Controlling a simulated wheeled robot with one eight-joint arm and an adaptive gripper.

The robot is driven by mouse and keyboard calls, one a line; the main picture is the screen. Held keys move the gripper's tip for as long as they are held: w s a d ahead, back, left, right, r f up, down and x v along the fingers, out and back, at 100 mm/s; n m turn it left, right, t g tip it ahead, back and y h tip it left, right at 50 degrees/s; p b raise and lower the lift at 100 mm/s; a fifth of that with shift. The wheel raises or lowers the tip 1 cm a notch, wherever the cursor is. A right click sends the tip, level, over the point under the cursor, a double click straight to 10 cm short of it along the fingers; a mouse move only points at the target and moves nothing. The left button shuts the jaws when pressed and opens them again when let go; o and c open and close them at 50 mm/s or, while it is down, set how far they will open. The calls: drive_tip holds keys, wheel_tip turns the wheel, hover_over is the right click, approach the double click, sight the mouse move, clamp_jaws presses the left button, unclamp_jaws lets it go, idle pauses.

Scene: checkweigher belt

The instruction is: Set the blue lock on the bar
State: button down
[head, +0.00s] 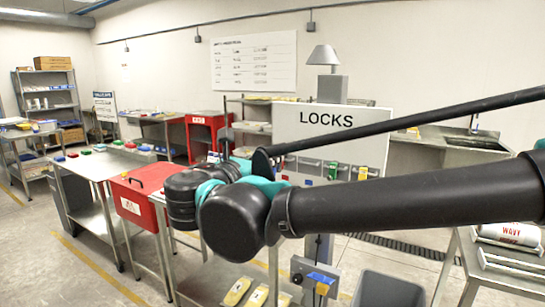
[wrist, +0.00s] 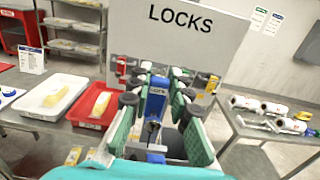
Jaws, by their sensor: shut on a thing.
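The blue lock (wrist: 157,86) shows in the wrist view between the green-padded fingers of my gripper (wrist: 155,100), which is shut on it. It is held in front of the lower part of the white LOCKS board (wrist: 196,40). The board also stands in the head view (head: 345,120), with a green lock (head: 332,171) and a yellow lock (head: 362,172) along its lower part. My arm hides my gripper and the blue lock in the head view. The fingers cover the middle of the board's lower edge, so I cannot make out the bar or whether the lock touches it.
A white tray (wrist: 28,104) and a red tray (wrist: 80,118) with yellow packs are on the left table. A table with white rolls (wrist: 262,106) stands at the right. In the head view, a grey bin (head: 388,290) and a red box (head: 140,205) stand below and left.

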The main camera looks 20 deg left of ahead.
drive_tip(key=s, duration=0.9)
drive_tip(key=shift+s+a, duration=0.2)
drive_tip(key=shift+a, duration=0.2)
idle(0.6)
